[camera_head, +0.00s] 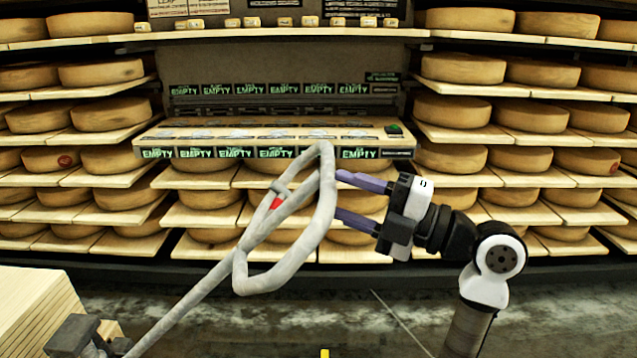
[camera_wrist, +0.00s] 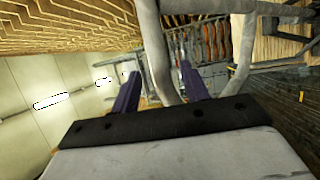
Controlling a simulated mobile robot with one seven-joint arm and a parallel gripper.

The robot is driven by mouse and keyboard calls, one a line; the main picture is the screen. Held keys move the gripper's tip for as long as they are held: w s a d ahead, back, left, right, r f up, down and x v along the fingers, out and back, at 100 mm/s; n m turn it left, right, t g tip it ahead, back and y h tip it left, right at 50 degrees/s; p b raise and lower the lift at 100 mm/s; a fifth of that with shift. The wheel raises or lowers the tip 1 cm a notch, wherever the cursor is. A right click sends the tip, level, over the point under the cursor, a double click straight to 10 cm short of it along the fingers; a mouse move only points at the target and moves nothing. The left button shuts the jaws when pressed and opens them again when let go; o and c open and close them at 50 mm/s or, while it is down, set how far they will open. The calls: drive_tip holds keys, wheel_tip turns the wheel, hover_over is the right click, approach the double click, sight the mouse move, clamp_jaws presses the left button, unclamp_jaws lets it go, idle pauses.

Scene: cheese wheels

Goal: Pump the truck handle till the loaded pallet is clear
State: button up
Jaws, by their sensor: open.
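The truck handle (camera_head: 240,270) is a grey loop on a long shaft with a small red part, rising from the lower left in the head view. My gripper (camera_head: 345,197) is at the right side of the loop, its two purple fingers spread apart and pointing left at it. In the wrist view the grey loop (camera_wrist: 155,45) stands ahead of and around the open fingers (camera_wrist: 160,85). The fingers look empty; whether they touch the loop I cannot tell. The pallet and the truck's forks cannot be made out clearly.
Shelves of cheese wheels (camera_head: 450,110) line the back wall. A counter with several "EMPTY" labels (camera_head: 275,135) stands at the middle. A pale wooden block (camera_head: 35,305) is at the lower left. The dark floor (camera_head: 400,310) is open in front of the shelves.

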sight(317, 187)
drive_tip(key=x, duration=0.5)
drive_tip(key=shift+a, duration=0.1)
clamp_jaws()
